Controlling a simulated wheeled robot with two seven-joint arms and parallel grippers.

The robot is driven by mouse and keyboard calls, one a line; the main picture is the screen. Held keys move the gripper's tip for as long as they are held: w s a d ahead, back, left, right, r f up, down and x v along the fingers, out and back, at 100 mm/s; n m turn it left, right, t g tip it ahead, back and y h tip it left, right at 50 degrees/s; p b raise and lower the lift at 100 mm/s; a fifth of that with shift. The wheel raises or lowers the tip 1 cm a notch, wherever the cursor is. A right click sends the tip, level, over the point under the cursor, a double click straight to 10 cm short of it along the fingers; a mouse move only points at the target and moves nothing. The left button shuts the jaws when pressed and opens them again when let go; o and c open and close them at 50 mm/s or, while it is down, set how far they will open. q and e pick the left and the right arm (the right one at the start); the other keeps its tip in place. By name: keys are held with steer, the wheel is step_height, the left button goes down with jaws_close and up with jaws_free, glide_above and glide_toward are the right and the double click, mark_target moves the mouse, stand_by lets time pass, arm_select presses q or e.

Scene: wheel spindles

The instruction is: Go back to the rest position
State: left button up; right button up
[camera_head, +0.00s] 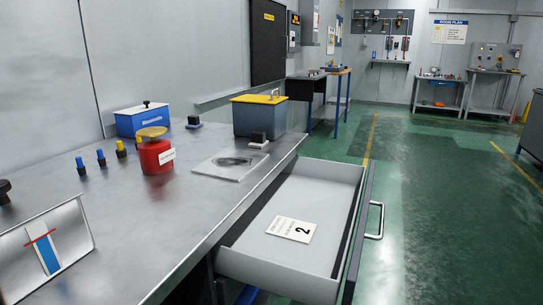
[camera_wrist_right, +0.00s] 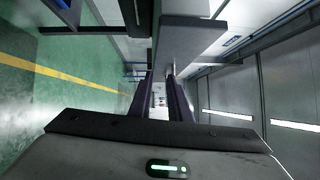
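The task names no object. Neither of my grippers shows in the head view. In the right wrist view my right gripper (camera_wrist_right: 160,78) points away from the camera. Its two dark fingers stand apart with a clear gap and nothing between them. My left gripper is not in view.
A metal workbench (camera_head: 150,215) fills the left, with a red canister (camera_head: 156,157), a blue box (camera_head: 142,120) and a yellow-lidded grey box (camera_head: 259,117). An open drawer (camera_head: 262,262) with a card marked 2 (camera_head: 291,229) juts out. The green floor (camera_head: 440,200) at right is clear.

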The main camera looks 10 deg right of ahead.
steer(key=s+a+f+n+g+y, duration=0.2)
steer(key=s+a+f+n+g, duration=0.3)
steer(key=a+f+n, duration=0.35)
steer(key=s+a+f+n+g+y, duration=0.1)
steer(key=s+a+f+n+g, duration=0.4)
steer(key=f+n, duration=0.55)
arm_select(q)
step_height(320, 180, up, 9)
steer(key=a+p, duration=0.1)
steer(key=p, duration=1.3)
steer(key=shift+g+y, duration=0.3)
arm_select(e)
step_height(320, 180, up, 10)
steer(key=s+d+n, duration=0.1)
steer(key=n, duration=0.1)
steer(key=shift+s+f+h, duration=0.15)
steer(key=shift+s+h, duration=0.2)
steer(key=shift+h, duration=0.05)
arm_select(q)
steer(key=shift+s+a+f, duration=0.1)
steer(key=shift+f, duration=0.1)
arm_select(e)
steer(key=shift+d+f, duration=0.1)
steer(key=shift+f, duration=0.05)
